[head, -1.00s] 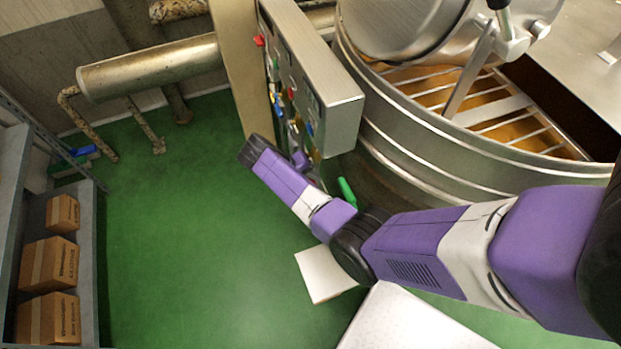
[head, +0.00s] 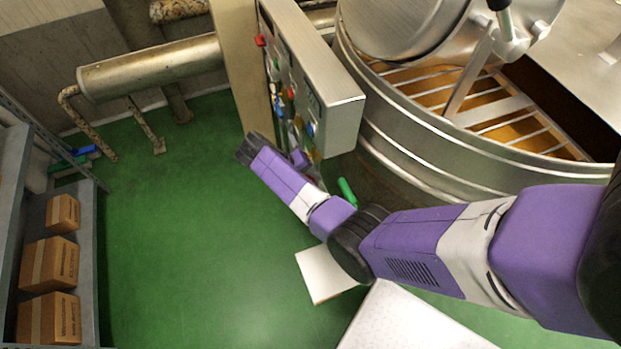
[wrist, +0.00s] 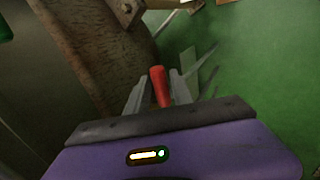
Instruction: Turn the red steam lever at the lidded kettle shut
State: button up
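The red lever (wrist: 160,86) shows in the wrist view as a short red handle between the two fingers of my gripper (wrist: 159,80). The fingers stand close on either side of it; whether both touch it is unclear. In the head view my arm hides the lever, and the fingertips are out of sight. My wrist there is low beside the control panel (head: 340,125). The large steel kettle (head: 440,150) stands to the right, with its round lid (head: 400,25) tilted up and a grate across its opening.
A green handle (head: 346,192) sticks out below the panel, close to my forearm. A rusty brown pipe (wrist: 100,50) runs close by in the wrist view. A shelf with cartons (head: 50,262) stands at the left. The green floor (head: 190,230) between is clear.

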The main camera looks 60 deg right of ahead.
jog(key=v, duration=0.7)
dwell(0.5)
